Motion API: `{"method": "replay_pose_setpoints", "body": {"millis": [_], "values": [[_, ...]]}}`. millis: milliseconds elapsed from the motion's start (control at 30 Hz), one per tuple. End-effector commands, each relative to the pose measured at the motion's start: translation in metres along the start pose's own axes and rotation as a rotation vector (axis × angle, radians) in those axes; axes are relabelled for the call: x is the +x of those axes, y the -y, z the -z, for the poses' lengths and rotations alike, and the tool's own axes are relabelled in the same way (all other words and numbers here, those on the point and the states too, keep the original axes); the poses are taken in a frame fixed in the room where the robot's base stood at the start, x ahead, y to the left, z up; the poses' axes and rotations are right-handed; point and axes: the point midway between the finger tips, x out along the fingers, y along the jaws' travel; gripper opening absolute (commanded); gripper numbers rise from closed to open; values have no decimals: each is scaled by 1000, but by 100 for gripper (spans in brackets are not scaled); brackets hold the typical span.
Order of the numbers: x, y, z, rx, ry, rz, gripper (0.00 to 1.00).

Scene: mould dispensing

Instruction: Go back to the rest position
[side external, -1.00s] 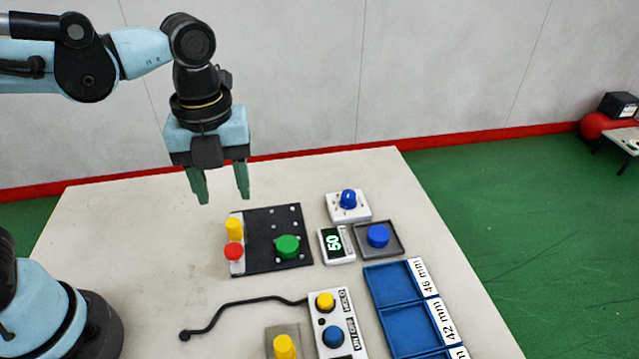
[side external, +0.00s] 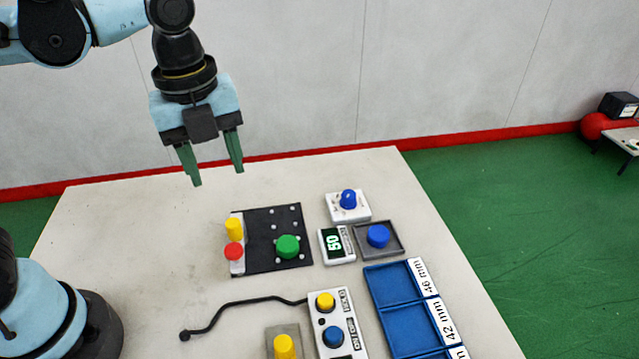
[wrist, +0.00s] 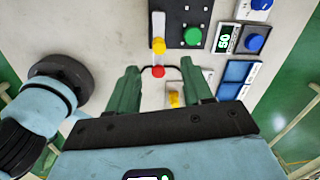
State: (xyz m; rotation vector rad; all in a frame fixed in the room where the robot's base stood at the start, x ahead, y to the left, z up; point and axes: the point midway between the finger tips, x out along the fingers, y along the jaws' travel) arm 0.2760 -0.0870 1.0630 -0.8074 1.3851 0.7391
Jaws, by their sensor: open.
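My gripper (side external: 216,174) is open and empty, with its two green fingers apart, in the air above the back left of the table (side external: 140,235). It points down and touches nothing. In the wrist view the two green fingers (wrist: 160,85) show on either side of the red knob (wrist: 158,71), which lies well below them. No object is between the fingers.
A black plate (side external: 262,258) carries a green knob (side external: 287,246), beside yellow and red knobs. A display reading 50 (side external: 334,245), blue-knobbed blocks (side external: 348,199), a button box (side external: 333,318) and blue trays (side external: 408,327) stand to the right. The table's left side is clear.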

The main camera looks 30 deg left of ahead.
Motion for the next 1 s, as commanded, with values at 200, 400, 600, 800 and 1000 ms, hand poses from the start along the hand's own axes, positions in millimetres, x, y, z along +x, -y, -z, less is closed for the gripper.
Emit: {"method": "replay_pose_setpoints", "body": {"millis": [200, 400, 600, 800, 1000], "values": [[14, -10, -23, -566, 16, 152, 50], [25, -19, -44, -1099, -28, 308, 50], [35, -29, -63, -1603, -135, 466, 50], [41, -36, -76, -1951, -256, 576, 50], [42, -39, -80, -2070, -310, 612, 50]]}}
